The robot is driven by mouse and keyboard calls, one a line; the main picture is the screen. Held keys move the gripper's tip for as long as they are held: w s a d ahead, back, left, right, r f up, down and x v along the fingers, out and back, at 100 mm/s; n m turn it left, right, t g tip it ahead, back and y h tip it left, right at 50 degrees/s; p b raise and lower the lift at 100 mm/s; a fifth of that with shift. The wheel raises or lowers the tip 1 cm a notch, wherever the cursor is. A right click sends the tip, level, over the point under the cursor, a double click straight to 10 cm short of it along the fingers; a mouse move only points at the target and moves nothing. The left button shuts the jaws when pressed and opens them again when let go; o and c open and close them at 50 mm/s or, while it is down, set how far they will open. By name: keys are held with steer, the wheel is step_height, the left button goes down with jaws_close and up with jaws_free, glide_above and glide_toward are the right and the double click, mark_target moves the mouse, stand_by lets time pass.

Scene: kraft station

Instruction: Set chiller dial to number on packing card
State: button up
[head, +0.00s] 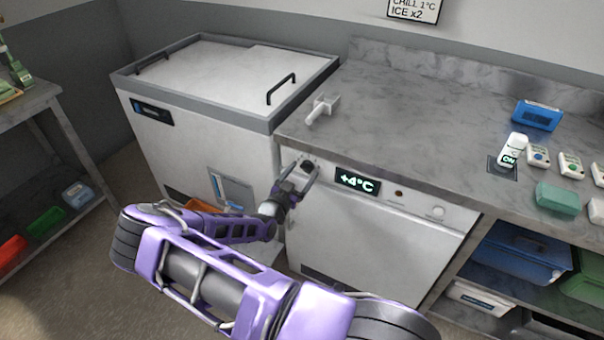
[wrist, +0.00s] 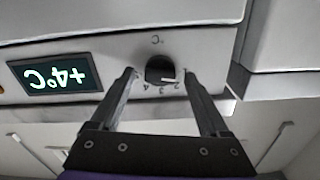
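The packing card (head: 413,10) on the back wall, cut off at the top, reads "CHILL 1°C" and "ICE x2". The chiller (head: 370,235) is the white front under the counter; its display (head: 357,180) reads +4°C. It appears upside down in the wrist view (wrist: 56,77). The dark round chiller dial (wrist: 160,68) has a white mark at its lower right and the numbers 2, 3 and 4 below. In the head view the dial (head: 308,165) is partly behind my gripper (head: 303,178). My gripper is open, its fingertips (wrist: 158,76) on either side of the dial, with gaps visible.
A white chest freezer (head: 225,75) stands left of the chiller. A pale scoop-like tool (head: 322,108) lies on the counter (head: 400,120) above the dial. A blue box (head: 537,115) and several small items sit at the counter's right. The counter edge overhangs the panel.

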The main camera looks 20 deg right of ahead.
steer(key=shift+a, duration=0.1)
steer(key=v, duration=1.7)
steer(key=shift+s, duration=0.2)
steer(key=shift+a, duration=0.1)
